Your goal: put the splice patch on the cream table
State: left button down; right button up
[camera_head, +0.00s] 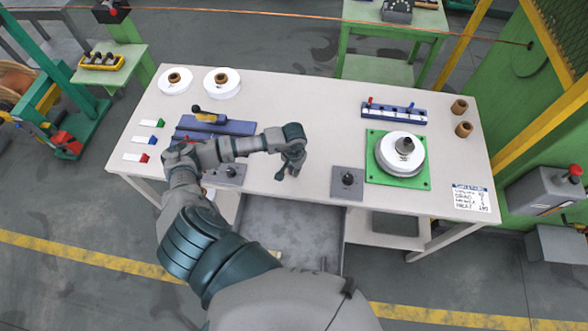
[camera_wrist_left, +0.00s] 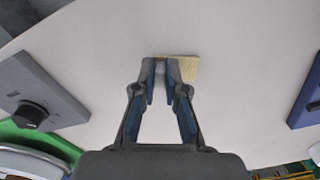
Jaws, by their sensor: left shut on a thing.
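My left gripper (camera_head: 287,175) is over the front middle of the cream table (camera_head: 320,120), pointing down. In the left wrist view the fingers of my left gripper (camera_wrist_left: 164,72) are close together at the tips, shut on the splice patch (camera_wrist_left: 185,68), a small flat tan piece. The patch shows at and to the right of the fingertips, against the pale tabletop; the fingers hide part of it. I cannot tell whether it touches the table. In the head view the patch is not clear. My right gripper is not in view.
A grey plate with a black knob (camera_head: 347,183) lies right of the gripper, another plate (camera_head: 225,174) left. A green plate with a white spool (camera_head: 402,154) is at right; a blue rack (camera_head: 394,112) stands behind. White discs (camera_head: 222,83) are at back left. The table's middle is bare.

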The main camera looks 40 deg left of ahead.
pick_arm(q)
jog(key=shift+f, duration=0.2)
jog(key=c, duration=1.3)
grip_release()
jog(key=shift+a, duration=0.2)
jog(key=shift+o, duration=0.4)
jog(key=shift+a, duration=0.45)
jog(key=shift+r+p, duration=0.2)
jog(key=shift+p, duration=0.1)
notch_tip(320, 180, up, 12)
jog(key=b, duration=0.2)
jog(key=shift+d, duration=0.3)
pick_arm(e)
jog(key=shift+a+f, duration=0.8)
pick_arm(q)
jog(key=shift+f, duration=0.1)
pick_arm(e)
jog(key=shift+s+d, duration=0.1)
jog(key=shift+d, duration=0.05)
